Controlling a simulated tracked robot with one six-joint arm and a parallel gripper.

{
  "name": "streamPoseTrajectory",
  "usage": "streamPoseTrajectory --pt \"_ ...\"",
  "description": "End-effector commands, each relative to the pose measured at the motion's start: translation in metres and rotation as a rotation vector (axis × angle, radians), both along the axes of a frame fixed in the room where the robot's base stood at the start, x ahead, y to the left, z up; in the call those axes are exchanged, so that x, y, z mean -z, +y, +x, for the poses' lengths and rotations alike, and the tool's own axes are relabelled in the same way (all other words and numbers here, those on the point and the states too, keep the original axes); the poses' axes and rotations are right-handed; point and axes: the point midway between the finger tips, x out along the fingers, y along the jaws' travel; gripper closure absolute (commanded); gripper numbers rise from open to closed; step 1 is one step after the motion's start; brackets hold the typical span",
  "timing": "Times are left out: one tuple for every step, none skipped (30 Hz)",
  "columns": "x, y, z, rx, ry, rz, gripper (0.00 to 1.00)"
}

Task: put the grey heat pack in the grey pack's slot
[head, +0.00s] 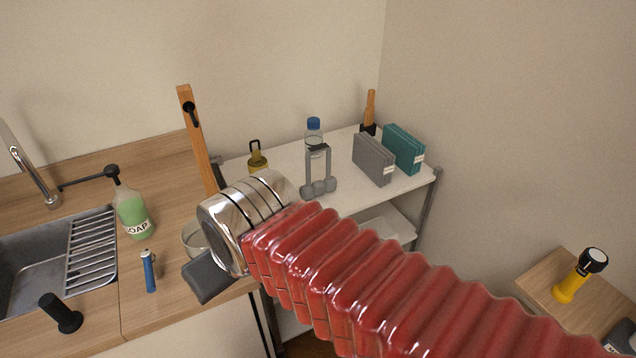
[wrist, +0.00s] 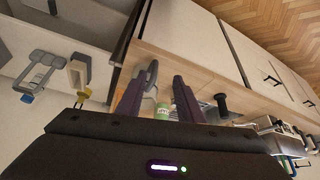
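A grey upright block (head: 373,160) with a white label stands on the white shelf, next to a similar teal block (head: 403,149). I cannot tell whether the grey block is the heat pack or its slot; no separate slot shows clearly. My gripper (wrist: 165,76) is open in the wrist view, its two dark purple fingers apart with nothing held between them. It is over the counter, left of the shelf and well away from the grey block. In the head view my arm hides most of the gripper.
On the shelf stand a grey rack (head: 319,182), a blue-capped bottle (head: 314,136) and a yellow bottle (head: 257,160). A bowl (head: 193,238), soap bottle (head: 132,212) and blue tube (head: 149,271) are on the counter beside the sink (head: 35,262).

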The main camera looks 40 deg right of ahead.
Motion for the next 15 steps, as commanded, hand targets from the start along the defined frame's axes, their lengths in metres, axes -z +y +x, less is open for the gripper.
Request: streamPoseTrajectory --pt "-0.001 0.000 0.001 0.001 0.000 0.000 0.62" --pt "-0.001 -0.001 0.001 0.001 0.000 0.000 0.60" --pt "-0.002 -0.002 0.003 0.004 0.001 0.000 0.57" --pt "-0.003 -0.003 0.005 0.005 0.002 -0.001 0.55" --pt "-0.004 -0.004 0.007 0.008 0.003 -0.002 0.53" --pt "-0.006 -0.006 0.010 0.012 0.007 -0.001 0.50" --pt "-0.007 -0.009 0.014 0.017 0.008 -0.001 0.48" --pt "-0.010 -0.010 0.018 0.022 0.010 -0.002 0.46" --pt "-0.012 -0.013 0.023 0.028 0.014 -0.003 0.43" --pt "-0.015 -0.016 0.029 0.034 0.017 -0.004 0.41" --pt "-0.017 -0.020 0.034 0.039 0.020 -0.004 0.39" --pt "-0.020 -0.026 0.042 0.047 0.024 -0.005 0.36" --pt "-0.022 -0.032 0.048 0.054 0.027 -0.006 0.34" --pt "-0.025 -0.037 0.054 0.059 0.030 -0.007 0.32" --pt "-0.027 -0.045 0.062 0.069 0.034 -0.007 0.29"
